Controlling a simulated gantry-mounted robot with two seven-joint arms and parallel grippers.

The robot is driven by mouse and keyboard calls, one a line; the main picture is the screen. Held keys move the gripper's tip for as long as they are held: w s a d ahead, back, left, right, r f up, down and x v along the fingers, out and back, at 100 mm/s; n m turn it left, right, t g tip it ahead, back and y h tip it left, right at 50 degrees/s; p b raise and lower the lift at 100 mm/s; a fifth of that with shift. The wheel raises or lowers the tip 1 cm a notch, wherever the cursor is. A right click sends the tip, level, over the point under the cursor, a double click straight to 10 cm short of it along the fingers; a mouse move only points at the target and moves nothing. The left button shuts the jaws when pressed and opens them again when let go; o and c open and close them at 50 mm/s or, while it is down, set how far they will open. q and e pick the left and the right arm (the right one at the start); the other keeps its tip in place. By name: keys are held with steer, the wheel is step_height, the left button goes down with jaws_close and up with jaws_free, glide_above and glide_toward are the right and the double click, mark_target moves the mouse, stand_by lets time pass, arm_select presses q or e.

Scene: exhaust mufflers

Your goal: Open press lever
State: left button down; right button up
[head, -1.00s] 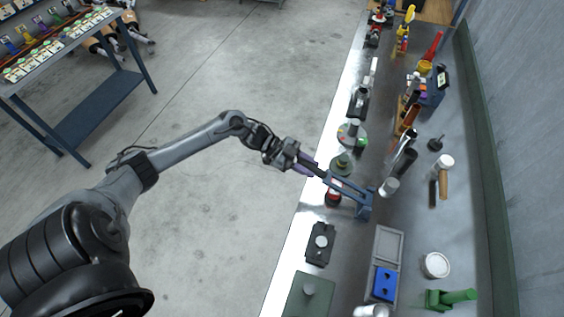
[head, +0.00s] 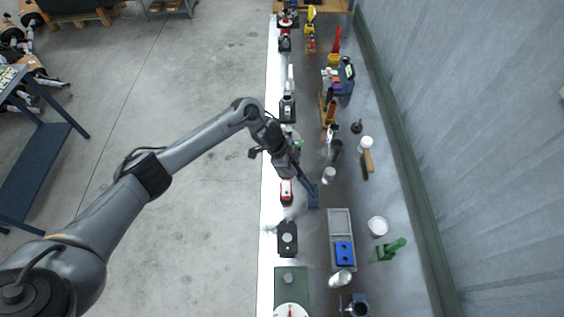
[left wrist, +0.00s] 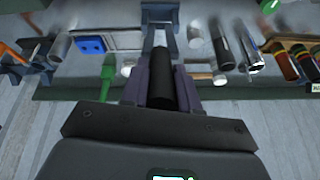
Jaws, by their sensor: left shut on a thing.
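The blue press (head: 313,202) stands on the metal bench, and its blue lever (head: 304,182) runs up-left from it to my left gripper (head: 295,170). In the head view the lever looks short and steeply raised, and the hand hides its end. The left wrist view shows the blue press frame (left wrist: 162,14) at the top. There my left gripper's purple fingers (left wrist: 167,76) are shut on the black lever handle (left wrist: 165,85). My right gripper is not in view.
A red item (head: 287,193) stands close to the press on its left. A grey tray with a blue block (head: 344,254) and a black fixture (head: 287,240) lie below it. Cylinders (head: 329,176) stand to its right. Open floor lies left of the bench.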

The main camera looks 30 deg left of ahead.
arm_select(q)
steer(key=shift+w+d+r, duration=0.15)
steer(key=shift+w+d, duration=0.2)
steer(key=shift+d, duration=0.2)
steer(key=shift+y, duration=0.3)
steer(key=c, duration=1.2)
jaws_free()
steer(key=shift+c, duration=0.2)
steer(key=o, duration=0.4)
